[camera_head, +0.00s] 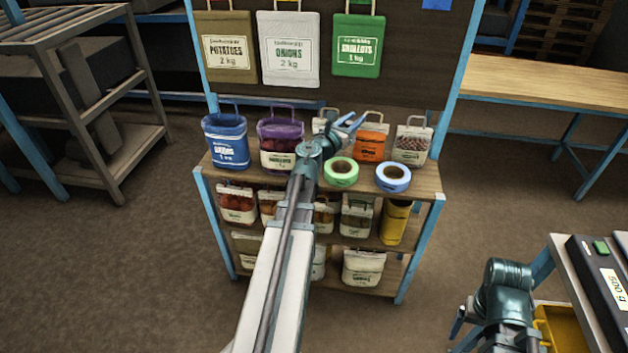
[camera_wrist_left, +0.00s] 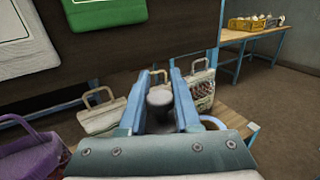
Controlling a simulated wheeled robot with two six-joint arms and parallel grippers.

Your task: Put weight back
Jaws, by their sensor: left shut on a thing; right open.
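My left gripper (camera_head: 350,124) reaches over the top shelf of the sack rack, among the upright sacks at its back. In the left wrist view its two blue fingers (camera_wrist_left: 160,80) stand on either side of a small grey round-topped metal weight (camera_wrist_left: 160,97), and it is shut on it. In the head view I cannot make the weight out clearly. My right gripper (camera_head: 500,335) is at the lower right, beside the scale table, partly cut off by the picture edge. A dark scale (camera_head: 585,265) there shows a label reading 500 g.
The top shelf carries a blue sack (camera_head: 227,140), a purple sack (camera_head: 280,142), an orange sack (camera_head: 371,138), a netted sack (camera_head: 411,142), green tape (camera_head: 341,180) and blue tape (camera_head: 393,187). A yellow bin (camera_head: 562,328) sits by the scale.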

